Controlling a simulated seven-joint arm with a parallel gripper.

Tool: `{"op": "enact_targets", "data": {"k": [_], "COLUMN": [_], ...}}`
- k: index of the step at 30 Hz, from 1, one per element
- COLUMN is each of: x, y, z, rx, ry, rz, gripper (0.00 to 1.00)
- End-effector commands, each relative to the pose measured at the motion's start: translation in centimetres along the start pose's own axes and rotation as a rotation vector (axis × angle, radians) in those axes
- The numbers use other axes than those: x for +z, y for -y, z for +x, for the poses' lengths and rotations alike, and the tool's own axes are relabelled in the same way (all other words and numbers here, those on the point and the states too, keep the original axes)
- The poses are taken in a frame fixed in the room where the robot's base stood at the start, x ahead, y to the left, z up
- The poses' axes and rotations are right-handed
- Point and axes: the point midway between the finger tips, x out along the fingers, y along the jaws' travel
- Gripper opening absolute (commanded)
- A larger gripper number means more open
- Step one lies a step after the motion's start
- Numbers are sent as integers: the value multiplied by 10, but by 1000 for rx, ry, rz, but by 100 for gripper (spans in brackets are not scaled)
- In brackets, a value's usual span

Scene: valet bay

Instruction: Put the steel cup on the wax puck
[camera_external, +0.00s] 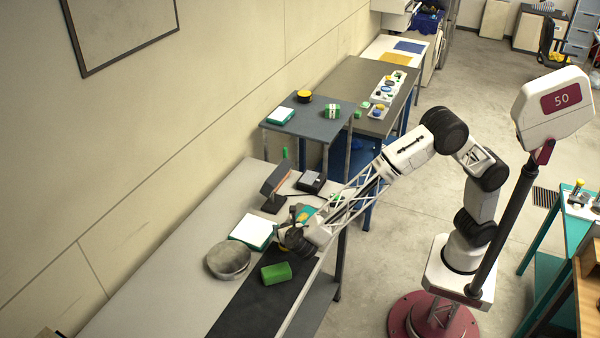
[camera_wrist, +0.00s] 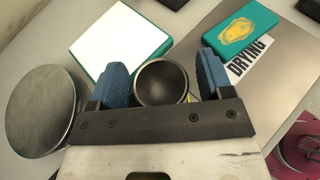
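The steel cup (camera_wrist: 161,84) is a dark, round, empty vessel with its mouth toward the camera in the wrist view. My gripper (camera_wrist: 162,75), with blue-padded fingers, is open, with one finger on each side of the cup. The left finger is very near the rim; a small gap shows at the right. In the external view my gripper (camera_external: 291,242) is low over the near table and hides the cup. A large grey round disc (camera_wrist: 40,108), perhaps the wax puck, lies left of my gripper. It also shows in the external view (camera_external: 228,259).
A white-topped green box (camera_wrist: 120,40) lies just beyond the left finger. A teal block with a yellow patch (camera_wrist: 240,28) lies beside a "DRYING" label (camera_wrist: 250,58). A green block (camera_external: 276,273) sits on the dark mat (camera_external: 248,302). The table's front left is clear.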

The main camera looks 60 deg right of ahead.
Motion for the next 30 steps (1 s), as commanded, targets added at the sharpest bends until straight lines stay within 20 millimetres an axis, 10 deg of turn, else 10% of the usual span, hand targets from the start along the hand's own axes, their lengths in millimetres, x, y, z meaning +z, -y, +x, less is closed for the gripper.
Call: {"op": "enact_targets", "data": {"k": [17, 30], "x": [3, 3], "y": [0, 0], "z": [-10, -73], "rx": [1, 2], "ry": [0, 0], "rz": [0, 1], "gripper": [77, 77]}}
